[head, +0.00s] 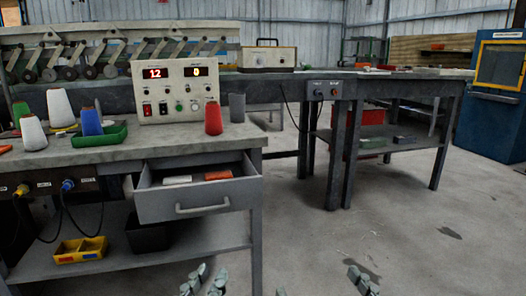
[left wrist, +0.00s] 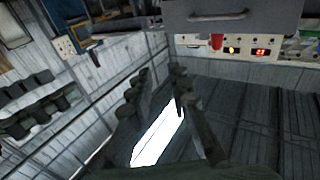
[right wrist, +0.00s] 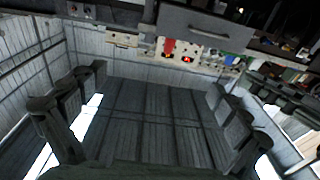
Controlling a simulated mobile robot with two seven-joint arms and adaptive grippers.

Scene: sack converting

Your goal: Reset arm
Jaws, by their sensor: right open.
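My left gripper (head: 207,281) is at the bottom edge of the head view, in front of the open drawer and low over the floor. In the left wrist view its two fingers (left wrist: 162,88) stand a narrow gap apart with nothing between them. My right gripper (head: 322,284) is at the bottom edge of the head view, further right. Its fingers are wide apart and empty, as the right wrist view (right wrist: 158,92) also shows. Neither gripper touches anything visible. Most of both arms is out of the head view.
An open drawer (head: 198,206) juts from the left workbench (head: 150,150). The bench holds a control box (head: 176,92), a red cone (head: 213,118), other thread cones and a green tray (head: 100,136). A yellow bin (head: 81,250) sits on the lower shelf. The floor (head: 400,235) at right is clear.

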